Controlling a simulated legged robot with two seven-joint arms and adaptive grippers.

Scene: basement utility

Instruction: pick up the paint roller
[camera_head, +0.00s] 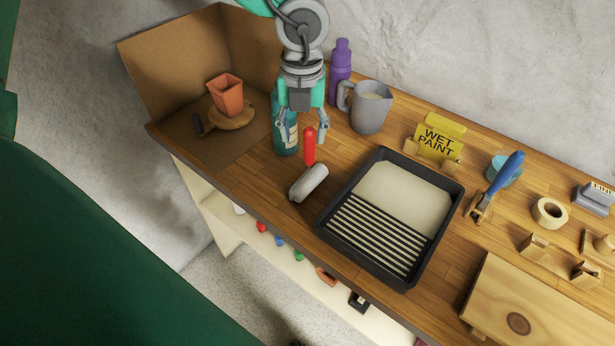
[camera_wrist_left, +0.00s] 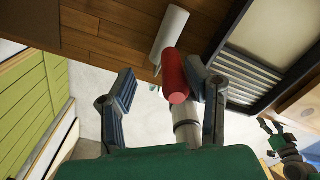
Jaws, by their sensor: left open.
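The paint roller (camera_head: 309,184) has a pale grey sleeve and a red handle. It lies on the wooden bench left of the black paint tray (camera_head: 327,226), handle toward the wall. My left gripper (camera_head: 306,138) is open above the handle, one finger on each side of it in the picture. In the left wrist view, the roller's red handle (camera_wrist_left: 172,76) shows between the spread fingers of my left gripper (camera_wrist_left: 160,78), nearer the right finger. Contact cannot be told. A green and dark part at the right edge of that view may be my right gripper (camera_wrist_left: 272,133); its jaw state is unclear.
A teal-labelled bottle (camera_head: 286,140) stands close behind the left finger. A purple bottle (camera_head: 340,62), a grey jug (camera_head: 369,110) and a yellow wet paint sign (camera_head: 438,137) stand along the back. A cardboard corner screen (camera_head: 180,60) encloses an orange pot (camera_head: 227,94). Bench left of the roller is clear.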

